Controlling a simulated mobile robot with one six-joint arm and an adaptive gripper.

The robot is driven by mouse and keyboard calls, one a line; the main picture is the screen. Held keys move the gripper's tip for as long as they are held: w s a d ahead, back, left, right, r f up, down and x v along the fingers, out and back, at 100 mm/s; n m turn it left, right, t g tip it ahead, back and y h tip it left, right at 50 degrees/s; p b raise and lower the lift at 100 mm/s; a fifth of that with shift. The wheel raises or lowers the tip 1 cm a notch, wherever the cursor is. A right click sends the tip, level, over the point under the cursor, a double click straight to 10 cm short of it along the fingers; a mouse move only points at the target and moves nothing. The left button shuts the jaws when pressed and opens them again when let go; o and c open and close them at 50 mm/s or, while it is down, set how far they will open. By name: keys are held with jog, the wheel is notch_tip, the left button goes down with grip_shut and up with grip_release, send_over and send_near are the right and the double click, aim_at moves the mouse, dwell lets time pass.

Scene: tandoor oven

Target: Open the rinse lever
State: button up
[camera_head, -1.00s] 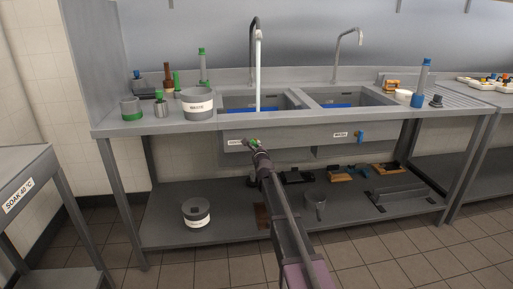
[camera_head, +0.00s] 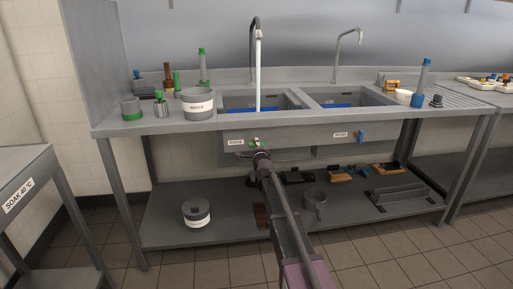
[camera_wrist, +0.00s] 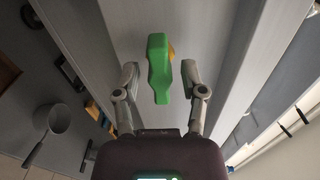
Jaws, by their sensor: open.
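A green lever (camera_head: 255,142) sits on the front panel under the left sink, beside a small white label (camera_head: 236,142) too small to read surely. A blue lever (camera_head: 361,136) hangs upright under the right sink, beside another white label (camera_head: 340,135). My gripper (camera_head: 261,155) is just below and in front of the green lever. In the wrist view the green lever (camera_wrist: 159,68) lies between the two spread fingers of my gripper (camera_wrist: 160,76), with a gap on each side. An orange-yellow part shows behind it.
Water (camera_head: 258,75) runs from the left tap; the right tap (camera_head: 345,45) shows no water. The steel counter above carries a grey bucket (camera_head: 198,106) and bottles.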

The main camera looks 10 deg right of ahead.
jog(key=s, duration=0.7)
dwell(0.4)
jog(key=shift+s, duration=0.1)
